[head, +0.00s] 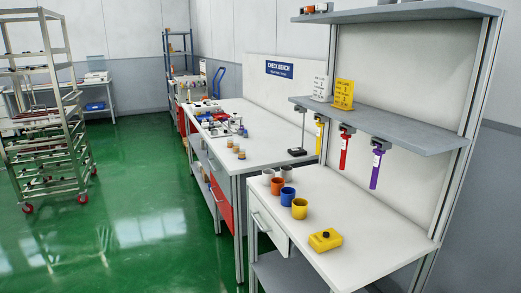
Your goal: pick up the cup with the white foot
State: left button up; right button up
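Several cups stand upright near the left edge of the near white bench (345,225). They are a yellow cup (299,209), a blue cup (287,197), an orange cup (277,186), a pale grey cup (268,175) and a grey cup (287,173). Their bases are too small to make out, so I cannot tell which has a white foot. Neither of my grippers is in view.
A yellow box with a black knob (325,239) sits right of the cups. A grey shelf (380,125) overhangs the bench back, with yellow, red and purple tagged items hanging below. A wheeled rack (45,130) stands at left. Green floor (130,220) is clear.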

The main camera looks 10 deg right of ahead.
aim_at(236, 145)
jog(key=i+j+z, duration=0.1)
jog(key=z, duration=0.3)
jog(key=i+j+z, duration=0.1)
jog(key=z, duration=0.3)
jog(key=j+z, duration=0.15)
jog(key=z, duration=0.25)
jog(key=i+j+z, duration=0.15)
jog(key=j+z, duration=0.15)
jog(key=j, duration=0.3)
jog(key=i+j+z, duration=0.15)
jog(key=j+z, duration=0.2)
jog(key=j, duration=0.3)
jog(key=j+z, duration=0.3)
jog(key=j, duration=1.4)
jog(key=j+z, duration=0.1)
jog(key=j, duration=0.9)
jog(key=k+j, duration=0.15)
jog(key=j, duration=0.9)
jog(key=i+z, duration=0.05)
